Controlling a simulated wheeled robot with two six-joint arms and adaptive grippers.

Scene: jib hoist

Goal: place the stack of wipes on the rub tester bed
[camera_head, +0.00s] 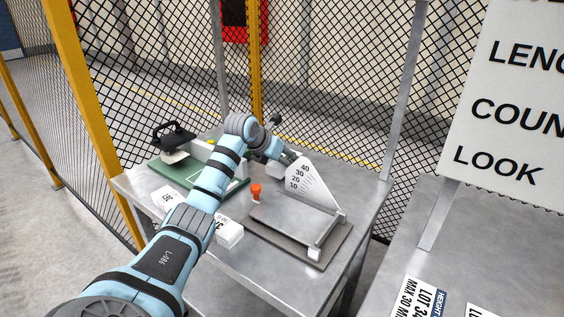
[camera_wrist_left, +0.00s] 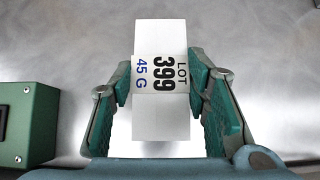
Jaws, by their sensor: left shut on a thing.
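My left gripper (camera_head: 287,157) reaches over the far part of the metal table, beyond the scale plate. In the left wrist view it is shut on a white stack of wipes (camera_wrist_left: 160,120) with a band reading LOT 399, 45 G, one finger on each side. I cannot make out this stack in the head view. A green-based device (camera_head: 172,172) with a black handle, which looks like the rub tester, stands at the back left, partly hidden by my arm. My right gripper is not in view.
A tilt device with a flat grey plate (camera_head: 292,222) and an upright number scale (camera_head: 312,183) stands at the table's right. An orange piece (camera_head: 256,191) is beside it. White labelled blocks (camera_head: 230,236) lie near my arm. A green box (camera_wrist_left: 28,122) shows in the wrist view. Mesh fencing stands behind.

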